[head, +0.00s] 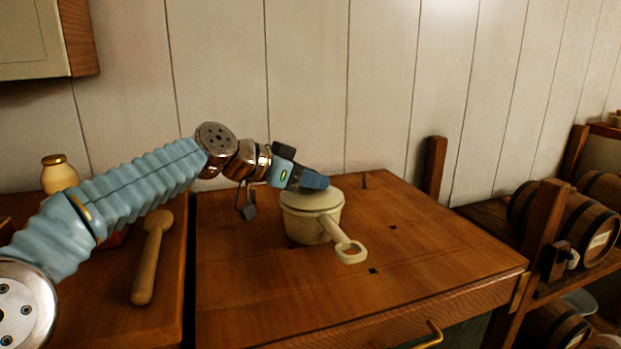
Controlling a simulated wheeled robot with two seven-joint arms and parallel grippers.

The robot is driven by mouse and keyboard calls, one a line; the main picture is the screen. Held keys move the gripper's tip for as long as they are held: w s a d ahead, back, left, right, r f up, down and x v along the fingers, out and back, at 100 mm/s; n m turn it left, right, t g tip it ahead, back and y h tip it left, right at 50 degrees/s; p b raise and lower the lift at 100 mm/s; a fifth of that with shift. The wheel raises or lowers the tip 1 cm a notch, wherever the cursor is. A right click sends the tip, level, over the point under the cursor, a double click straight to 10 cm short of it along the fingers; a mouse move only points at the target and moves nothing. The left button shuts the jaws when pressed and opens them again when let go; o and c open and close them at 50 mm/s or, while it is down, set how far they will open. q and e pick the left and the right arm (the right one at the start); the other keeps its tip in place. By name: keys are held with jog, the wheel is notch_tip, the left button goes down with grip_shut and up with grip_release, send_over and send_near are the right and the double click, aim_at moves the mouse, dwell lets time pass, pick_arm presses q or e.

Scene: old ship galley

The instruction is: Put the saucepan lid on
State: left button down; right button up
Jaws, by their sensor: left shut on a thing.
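A cream saucepan (306,230) stands upright on the wooden counter, its looped handle pointing to the front right. The cream lid (322,202) lies over the pan's mouth and looks about level. I cannot tell whether its rim sits fully down all around. My left gripper (312,183) reaches in from the left above the lid and is shut on it at the top. The gripper hides the knob and the far part of the lid. My right gripper is not in view.
A wooden mallet or spoon (150,262) and a gold-capped jar (59,174) are on the left counter, across a narrow gap. Barrels (580,222) lie on a rack at the right. A wooden post (434,166) rises at the back. The counter's front right is clear.

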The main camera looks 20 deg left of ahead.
pick_arm(q)
jog(key=shift+f, duration=0.15)
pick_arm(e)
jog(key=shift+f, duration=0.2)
pick_arm(q)
jog(key=c, duration=0.7)
grip_release()
jog(key=b+v, duration=0.3)
jog(key=v, duration=1)
jog(key=shift+s+a+b, duration=0.25)
jog(key=shift+b, duration=0.1)
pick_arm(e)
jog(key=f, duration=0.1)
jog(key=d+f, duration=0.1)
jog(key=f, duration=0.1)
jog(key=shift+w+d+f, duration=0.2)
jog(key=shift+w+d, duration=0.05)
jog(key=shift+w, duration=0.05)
